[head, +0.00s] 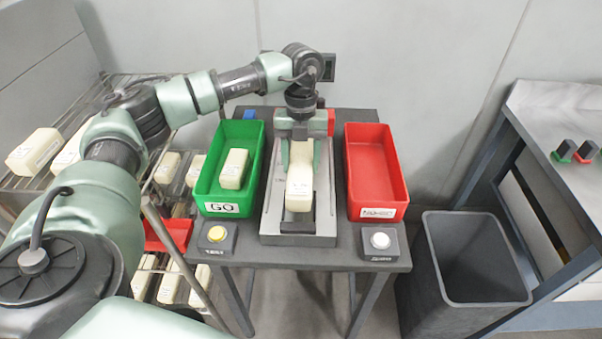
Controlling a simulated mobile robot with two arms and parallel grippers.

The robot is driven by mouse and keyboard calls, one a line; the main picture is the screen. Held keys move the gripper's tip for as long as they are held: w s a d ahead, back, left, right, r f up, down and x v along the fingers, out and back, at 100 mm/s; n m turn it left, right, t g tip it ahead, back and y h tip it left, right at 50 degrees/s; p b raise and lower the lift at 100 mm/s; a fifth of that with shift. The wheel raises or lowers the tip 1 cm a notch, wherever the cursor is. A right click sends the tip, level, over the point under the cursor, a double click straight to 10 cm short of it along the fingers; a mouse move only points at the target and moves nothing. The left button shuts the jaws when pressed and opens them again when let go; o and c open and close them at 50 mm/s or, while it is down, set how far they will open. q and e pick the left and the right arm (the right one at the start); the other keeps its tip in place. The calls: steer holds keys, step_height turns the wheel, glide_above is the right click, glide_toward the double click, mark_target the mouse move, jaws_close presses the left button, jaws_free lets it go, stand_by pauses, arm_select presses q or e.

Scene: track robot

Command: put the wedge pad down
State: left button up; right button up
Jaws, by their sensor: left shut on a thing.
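The wedge pad (299,187) is a cream block with a small label. It is at the middle of the grey fixture (270,224) on the small table. My left gripper (301,158) comes down from above at the back of the fixture, and its two pale green fingers are shut on the pad from both sides. I cannot tell whether the pad's underside touches the fixture. My right gripper is not in view.
A green GO bin (256,165) with one cream block (234,168) stands left of the fixture. A red bin (373,146), empty, stands right. Yellow (217,234) and white (380,240) buttons sit at the front corners. A dark waste bin (473,301) stands on the floor.

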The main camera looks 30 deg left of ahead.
mark_target(301, 156)
arm_select(q)
step_height(301, 156, down, 4)
steer(key=shift+f, duration=0.3)
steer(key=shift+f, duration=0.15)
steer(key=o, duration=1.4)
steer(key=r, duration=0.4)
steer(key=w+r+b, duration=0.1)
steer(key=r, duration=0.3)
steer(key=a+r, duration=0.1)
steer(key=r, duration=0.3)
steer(key=shift+w+r+b, duration=0.15)
steer(key=shift+w+b, duration=0.1)
steer(key=shift+b, duration=0.05)
